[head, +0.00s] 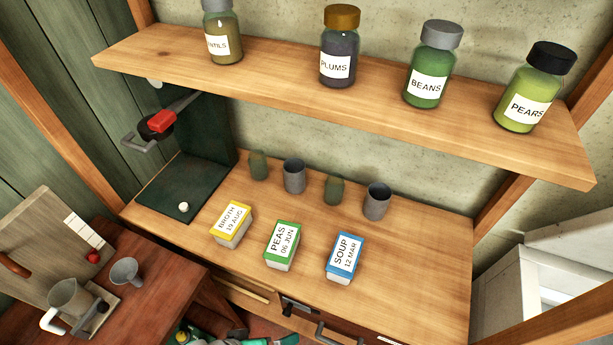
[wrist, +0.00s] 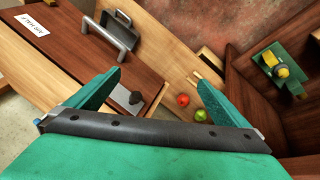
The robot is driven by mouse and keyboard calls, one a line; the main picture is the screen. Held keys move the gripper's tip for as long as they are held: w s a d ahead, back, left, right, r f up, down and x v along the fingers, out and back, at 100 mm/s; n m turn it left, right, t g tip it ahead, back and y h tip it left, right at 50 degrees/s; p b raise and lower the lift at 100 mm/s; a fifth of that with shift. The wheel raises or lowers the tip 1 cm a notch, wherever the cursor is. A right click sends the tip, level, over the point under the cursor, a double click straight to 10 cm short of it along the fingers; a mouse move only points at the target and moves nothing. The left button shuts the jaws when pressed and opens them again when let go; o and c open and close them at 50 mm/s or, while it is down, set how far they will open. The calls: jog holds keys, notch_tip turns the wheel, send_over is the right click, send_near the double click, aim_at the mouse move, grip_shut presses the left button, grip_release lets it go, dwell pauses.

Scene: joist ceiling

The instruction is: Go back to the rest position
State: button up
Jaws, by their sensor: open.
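My gripper (wrist: 160,92) shows in the wrist view with its two green fingers spread wide apart. Nothing is between the fingers. In the head view, only some teal parts show at the bottom edge, below the counter, and I cannot tell which parts of my arm they are. Beyond the fingers in the wrist view are a dark wooden panel with a grey handle (wrist: 118,38), a red ball (wrist: 183,100) and a green ball (wrist: 200,115).
The counter (head: 420,290) bears a yellow BROTH box (head: 232,222), a green PEAS box (head: 282,245) and a blue SOUP box (head: 344,257). Several labelled jars stand on the shelf (head: 280,60) above. A side table (head: 150,275) stands at lower left. A green-and-yellow object (wrist: 282,70) is at right in the wrist view.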

jog(key=s+d+f+t, duration=0.1)
jog(key=s+d+t, duration=0.1)
jog(key=s+t, duration=0.45)
jog(key=s+d+r+m+t+y, duration=0.1)
jog(key=d+r+t+y, duration=0.2)
jog(key=d+r+t, duration=0.2)
notch_tip(320, 180, up, 3)
jog(key=d, duration=0.2)
jog(key=shift+d+y, duration=0.4)
